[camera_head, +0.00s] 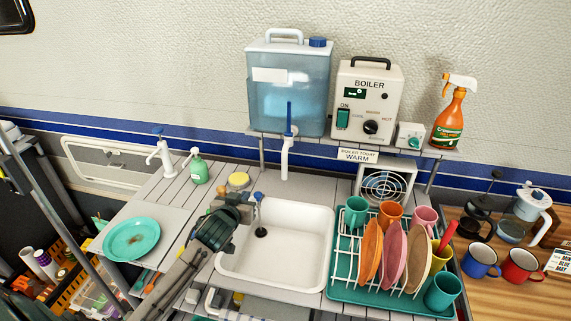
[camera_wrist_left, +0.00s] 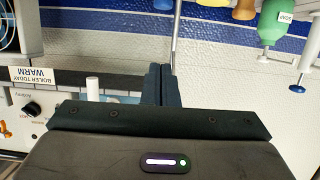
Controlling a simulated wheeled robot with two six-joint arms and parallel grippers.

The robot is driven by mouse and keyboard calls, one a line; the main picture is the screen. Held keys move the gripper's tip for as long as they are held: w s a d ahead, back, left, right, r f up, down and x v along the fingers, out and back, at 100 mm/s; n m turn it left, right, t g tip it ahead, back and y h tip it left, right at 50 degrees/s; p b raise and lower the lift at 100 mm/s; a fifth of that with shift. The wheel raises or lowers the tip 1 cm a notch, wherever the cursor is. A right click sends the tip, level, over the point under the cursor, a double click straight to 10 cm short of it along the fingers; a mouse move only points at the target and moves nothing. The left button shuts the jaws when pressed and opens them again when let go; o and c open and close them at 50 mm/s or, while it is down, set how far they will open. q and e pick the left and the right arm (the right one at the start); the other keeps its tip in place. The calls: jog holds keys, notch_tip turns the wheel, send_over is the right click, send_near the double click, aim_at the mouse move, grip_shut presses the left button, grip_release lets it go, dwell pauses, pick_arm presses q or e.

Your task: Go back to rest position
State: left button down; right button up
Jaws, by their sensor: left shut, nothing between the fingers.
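My left gripper (camera_head: 243,199) is at the upper left of the white sink (camera_head: 300,262), seen in the head view with its arm reaching up from the lower left. In the left wrist view its dark fingers (camera_wrist_left: 159,72) are pressed together with nothing between them. The wrist view is upside down. My right gripper does not show in either view.
A teal plate (camera_head: 131,239) lies on the counter at left. A teal rack (camera_head: 380,296) with cups and plates stands right of the sink. The water tank (camera_head: 289,90) and boiler (camera_head: 367,100) are above.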

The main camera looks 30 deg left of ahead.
pick_arm(q)
jog(key=s+d+f+g, duration=0.1)
jog(key=s+d+f, duration=0.1)
jog(key=s+f, duration=0.1)
jog(key=s+d+f+m+g, duration=0.1)
jog(key=s+d+f+g, duration=0.1)
jog(key=s, duration=0.4)
jog(key=s+d+f+g, duration=0.1)
jog(key=s+d+f, duration=0.1)
jog(key=s+f, duration=0.1)
jog(key=shift+s+d+f+g+h, duration=0.15)
jog(key=shift+s+f+g, duration=0.05)
jog(key=shift+s, duration=0.25)
jog(key=shift+s+d+f+g+h, duration=0.15)
jog(key=shift+s+f+g, duration=0.05)
jog(key=shift+s, duration=0.25)
jog(key=s+d+f+m+g+h, duration=0.1)
jog(key=s+d+f+g, duration=0.15)
jog(key=s, duration=0.75)
jog(key=s+d+f+m+g+h, duration=0.1)
jog(key=s+d+m+g, duration=0.2)
jog(key=s, duration=0.7)
notch_tip(320, 180, down, 30)
jog(key=a+n+g+b, duration=0.1)
jog(key=a+n+g, duration=0.1)
jog(key=s+f+b, duration=0.1)
jog(key=s+f, duration=1.7)
jog(key=f, duration=0.3)
jog(key=shift+a+g, duration=0.35)
jog(key=shift+a, duration=0.05)
